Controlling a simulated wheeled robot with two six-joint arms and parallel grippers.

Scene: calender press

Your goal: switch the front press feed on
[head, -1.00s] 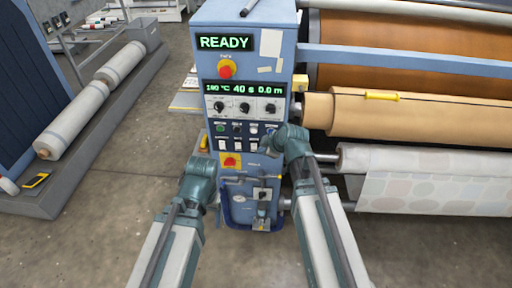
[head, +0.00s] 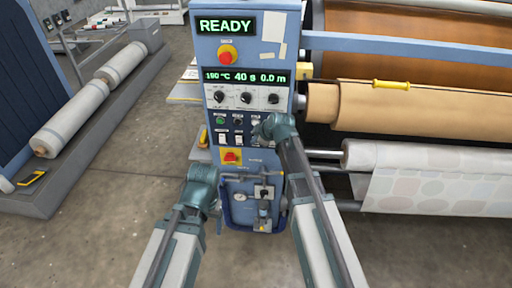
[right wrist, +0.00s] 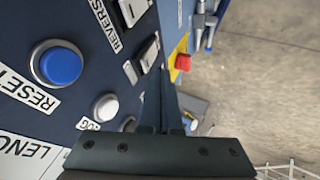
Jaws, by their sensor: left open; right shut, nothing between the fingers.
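The blue press control panel (head: 285,117) faces me in the head view, with "READY" on its upper display. Two white rocker switches (head: 222,138) show low on it; my right wrist hides the panel to their right. My right gripper (head: 262,129) is at the panel's right side, shut and empty. In the right wrist view its fingers (right wrist: 160,88) point at a rocker switch (right wrist: 149,55), close to it; I cannot tell whether they touch. Another rocker sits by the "REVERSE" label. No feed label is readable. My left gripper (head: 217,183) is open and empty by the lower cabinet.
A blue reset button (right wrist: 60,65) and a white jog button (right wrist: 105,107) lie near my right fingers.

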